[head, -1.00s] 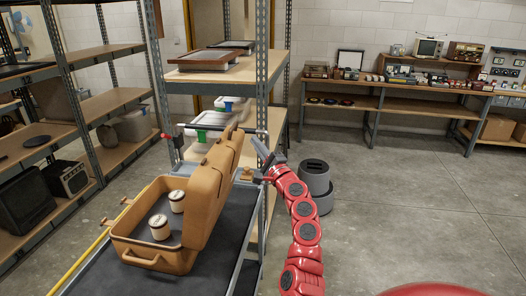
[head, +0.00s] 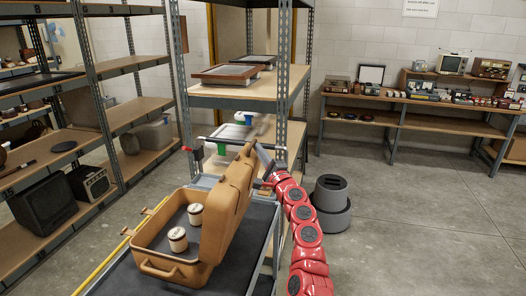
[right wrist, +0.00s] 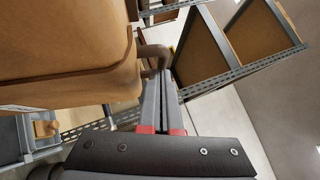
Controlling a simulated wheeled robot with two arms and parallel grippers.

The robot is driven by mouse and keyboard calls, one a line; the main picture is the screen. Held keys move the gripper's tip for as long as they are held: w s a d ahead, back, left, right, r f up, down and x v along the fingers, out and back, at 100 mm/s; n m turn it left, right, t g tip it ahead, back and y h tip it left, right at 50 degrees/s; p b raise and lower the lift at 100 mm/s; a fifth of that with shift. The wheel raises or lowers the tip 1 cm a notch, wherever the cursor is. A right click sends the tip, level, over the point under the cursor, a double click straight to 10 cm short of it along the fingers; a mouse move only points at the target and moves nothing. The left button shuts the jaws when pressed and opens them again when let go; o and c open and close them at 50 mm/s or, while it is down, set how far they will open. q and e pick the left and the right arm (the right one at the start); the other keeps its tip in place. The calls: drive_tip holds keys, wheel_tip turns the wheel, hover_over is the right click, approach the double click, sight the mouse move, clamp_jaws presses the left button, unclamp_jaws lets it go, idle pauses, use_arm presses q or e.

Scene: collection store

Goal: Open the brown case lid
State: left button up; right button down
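The brown case (head: 165,268) lies on a cart's dark top (head: 246,241) in the head view. Its lid (head: 228,208) stands raised, steeply upright, on the case's right side. Two cream jars with dark lettering (head: 177,239) (head: 195,215) stand inside. My right gripper (head: 262,157) is at the lid's upper right edge. In the right wrist view its fingers (right wrist: 165,88) lie close together, tips at a brown handle-like bar (right wrist: 152,51) beside the lid (right wrist: 70,50). Whether the bar lies between the fingers is hidden.
A metal shelf unit (head: 245,97) with framed items stands right behind the cart. A dark grey round bin (head: 331,205) stands on the floor right of my arm. More shelves line the left. The floor at right (head: 430,220) is clear.

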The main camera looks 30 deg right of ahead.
sight(244, 152)
drive_tip(key=shift+n+g+y, duration=0.4)
drive_tip(key=shift+n+g, duration=0.2)
drive_tip(key=shift+n, duration=0.3)
drive_tip(key=w+a+r+p, duration=0.1)
drive_tip(key=w+p, duration=0.1)
drive_tip(key=w+a+r+p, duration=0.2)
drive_tip(key=p, duration=0.1)
drive_tip(key=shift+a+r, duration=0.15)
drive_tip(key=shift+a, duration=0.15)
drive_tip(key=w+a, duration=0.1)
drive_tip(key=w, duration=0.1)
drive_tip(key=w+a, duration=0.1)
drive_tip(key=shift+w+a+f+b, duration=0.1)
drive_tip(key=shift+a+f+b, duration=0.15)
drive_tip(key=shift+a+b, duration=0.1)
